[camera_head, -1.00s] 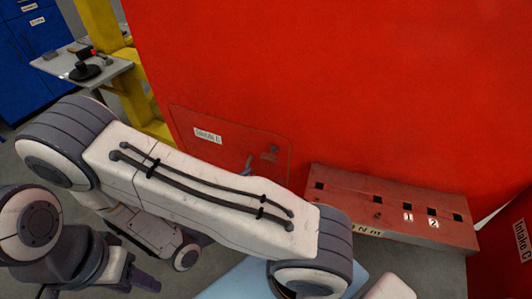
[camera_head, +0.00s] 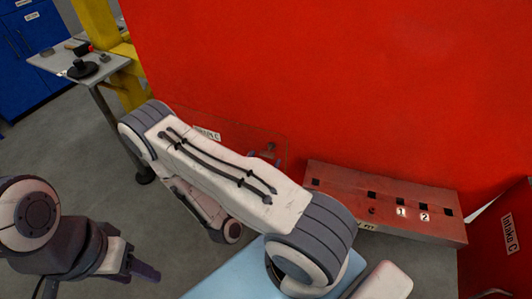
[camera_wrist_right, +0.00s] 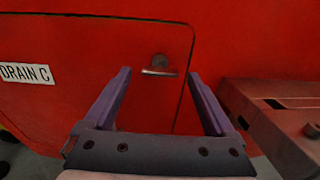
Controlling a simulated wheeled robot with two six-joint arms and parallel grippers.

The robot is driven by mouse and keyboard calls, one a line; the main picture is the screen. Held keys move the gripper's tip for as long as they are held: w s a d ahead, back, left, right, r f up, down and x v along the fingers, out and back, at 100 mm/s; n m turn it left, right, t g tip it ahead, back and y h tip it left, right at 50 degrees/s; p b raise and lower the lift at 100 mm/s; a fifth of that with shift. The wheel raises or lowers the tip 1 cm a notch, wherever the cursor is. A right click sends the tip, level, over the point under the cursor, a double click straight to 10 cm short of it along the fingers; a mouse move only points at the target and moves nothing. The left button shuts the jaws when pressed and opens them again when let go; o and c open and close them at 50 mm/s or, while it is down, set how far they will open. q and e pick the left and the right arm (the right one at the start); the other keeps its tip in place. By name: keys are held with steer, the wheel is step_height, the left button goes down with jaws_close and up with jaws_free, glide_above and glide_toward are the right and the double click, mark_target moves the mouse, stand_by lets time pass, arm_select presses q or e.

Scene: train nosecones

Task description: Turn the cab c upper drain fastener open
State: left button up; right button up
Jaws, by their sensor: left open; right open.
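The drain fastener (camera_wrist_right: 159,66) is a dark round boss with a pale horizontal bar, near the upper right corner of the red panel labelled DRAIN C (camera_wrist_right: 95,100) in the right wrist view. In the head view the fastener (camera_head: 270,148) is small, just past my right arm. My right gripper (camera_wrist_right: 160,74) is open, its purple fingers pointing at the panel, one each side of the fastener in the picture. Nothing is between the fingers, and I cannot tell the remaining depth. My left gripper (camera_head: 100,280) is open and empty at the lower left, away from the panel.
A red box with square holes and labels 1 and 2 (camera_head: 330,178) stands right of the panel; it is close to my right finger in the wrist view (camera_wrist_right: 255,125). A red Intake C block (camera_head: 508,235) is further right. A small table (camera_head: 60,62) stands back left.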

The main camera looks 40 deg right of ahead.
mark_target(267, 154)
steer(key=shift+p+x, duration=0.3)
steer(key=shift+x, duration=1.1)
steer(key=c, duration=1.4)
